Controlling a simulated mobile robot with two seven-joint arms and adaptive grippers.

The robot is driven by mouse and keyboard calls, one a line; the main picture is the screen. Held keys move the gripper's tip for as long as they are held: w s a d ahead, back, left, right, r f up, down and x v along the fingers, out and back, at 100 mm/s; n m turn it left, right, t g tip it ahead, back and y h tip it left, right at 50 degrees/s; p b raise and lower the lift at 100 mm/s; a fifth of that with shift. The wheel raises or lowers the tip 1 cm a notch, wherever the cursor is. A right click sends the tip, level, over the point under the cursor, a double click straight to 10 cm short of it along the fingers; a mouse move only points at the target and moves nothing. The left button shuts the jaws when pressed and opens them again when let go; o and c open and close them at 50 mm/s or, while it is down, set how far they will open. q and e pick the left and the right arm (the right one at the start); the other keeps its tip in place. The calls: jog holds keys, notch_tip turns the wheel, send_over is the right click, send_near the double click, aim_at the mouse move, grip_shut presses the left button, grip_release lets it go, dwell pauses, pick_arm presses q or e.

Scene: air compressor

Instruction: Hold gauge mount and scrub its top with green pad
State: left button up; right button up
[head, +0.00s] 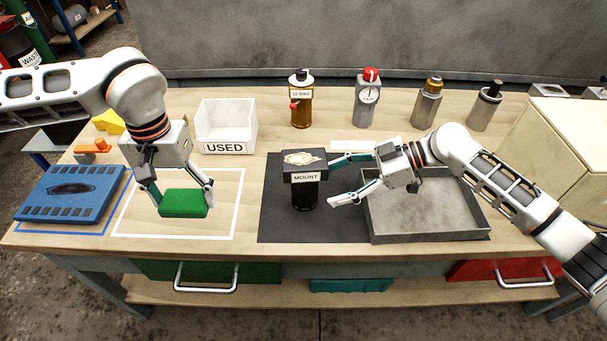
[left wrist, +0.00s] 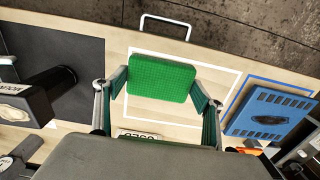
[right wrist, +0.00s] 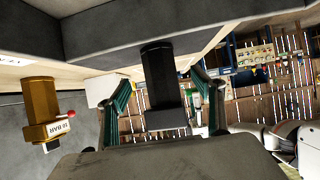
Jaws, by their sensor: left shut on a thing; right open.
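The gauge mount (head: 305,192), a black post with a wide square head labelled MOUNT, stands upright on the dark mat. A pale, dirty patch (head: 304,158) marks its top. My right gripper (head: 346,178) is open just right of the mount, fingers pointing at it. In the right wrist view the dark mount (right wrist: 162,85) shows between the spread fingers; I see no contact. My left gripper (head: 183,195) is shut on the green pad (head: 182,204), fingers on opposite sides. The pad also shows in the left wrist view (left wrist: 161,80), over the white-outlined square; its height is unclear.
A grey tray (head: 478,212) lies right of the mount, under my right forearm. A white USED bin (head: 226,123) stands behind the outlined square. A blue slotted plate (head: 70,193) lies far left. Several bottles and fittings, including an amber one (head: 301,106), line the back.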

aim_at(313, 191)
pick_arm(q)
jog(key=shift+f, duration=0.3)
pick_arm(e)
jog(key=x, duration=0.4)
jog(key=shift+d, duration=0.1)
pick_arm(q)
notch_tip(313, 191, down, 2)
jog(key=shift+f+b, duration=0.2)
jog(key=shift+b, duration=0.65)
pick_arm(e)
jog(key=x, duration=0.3)
jog(key=shift+f, duration=0.15)
pick_arm(q)
jog(key=shift+f, duration=0.25)
pick_arm(e)
jog(key=shift+a+f, duration=0.1)
jog(key=shift+a, duration=0.35)
jog(key=c, duration=1.1)
